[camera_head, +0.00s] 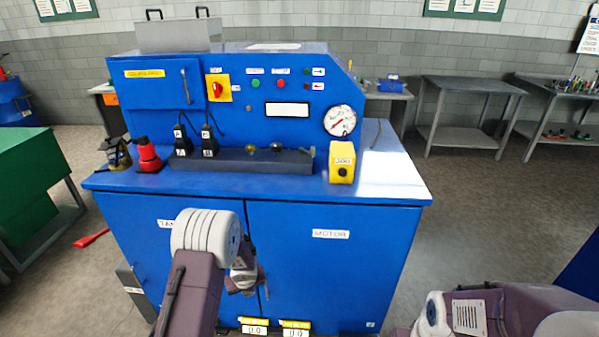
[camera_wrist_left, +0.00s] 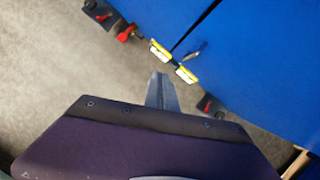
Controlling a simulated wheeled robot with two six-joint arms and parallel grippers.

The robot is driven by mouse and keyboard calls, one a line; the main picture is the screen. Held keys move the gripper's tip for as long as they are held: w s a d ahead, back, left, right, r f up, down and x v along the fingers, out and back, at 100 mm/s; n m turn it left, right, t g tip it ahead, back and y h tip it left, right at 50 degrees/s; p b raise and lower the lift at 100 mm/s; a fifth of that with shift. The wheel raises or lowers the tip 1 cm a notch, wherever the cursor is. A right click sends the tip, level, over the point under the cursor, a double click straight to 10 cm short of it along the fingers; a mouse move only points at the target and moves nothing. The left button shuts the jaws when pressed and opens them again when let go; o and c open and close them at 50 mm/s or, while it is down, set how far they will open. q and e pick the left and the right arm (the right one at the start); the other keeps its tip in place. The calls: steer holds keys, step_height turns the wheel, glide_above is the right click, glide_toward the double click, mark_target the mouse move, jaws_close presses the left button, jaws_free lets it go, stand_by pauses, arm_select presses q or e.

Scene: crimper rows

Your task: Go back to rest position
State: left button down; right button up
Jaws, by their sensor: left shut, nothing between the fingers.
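My left arm reaches up from the bottom of the head view and bends down in front of the blue crimper bench (camera_head: 370,240). My left gripper (camera_head: 246,280) hangs low before the cabinet doors, partly hidden by my arm. In the left wrist view its grey fingers (camera_wrist_left: 163,92) are together and empty, pointing toward the floor and the foot of the blue cabinet (camera_wrist_left: 260,60). They look apart from the cabinet, but the exact gap cannot be told. Part of my right arm shows at the bottom right of the head view; its gripper is outside the frame.
The bench top carries a red-topped tool (camera_head: 149,156), black connectors, a dark rail (camera_head: 250,160) and a yellow box (camera_head: 342,162). Yellow-edged displays (camera_head: 254,326) and red-handled pedals (camera_wrist_left: 126,33) sit low by the cabinet. A green cabinet (camera_head: 35,185) stands left. Floor right of the bench is clear.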

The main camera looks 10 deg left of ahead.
arm_select(q)
step_height(320, 180, up, 14)
steer(key=d+n+t+p, duration=0.1)
steer(key=d+n+t, duration=0.1)
steer(key=n, duration=0.1)
steer(key=s+d+r+n+g+p, duration=0.1)
steer(key=s+d+r+n, duration=0.1)
steer(key=s+r+n, duration=0.55)
steer(key=s+d+f+n+g+h, duration=0.1)
steer(key=s+d+f+n, duration=0.1)
steer(key=s+n, duration=0.5)
steer(key=s+d+f+n+g+h, duration=0.1)
steer(key=s+d+f+n+g, duration=0.1)
steer(key=s+n, duration=0.5)
steer(key=f+n, duration=0.1)
steer(key=n, duration=0.4)
steer(key=shift+f+g+h, duration=0.25)
steer(key=shift+g+h, duration=0.05)
steer(key=shift+s, duration=0.15)
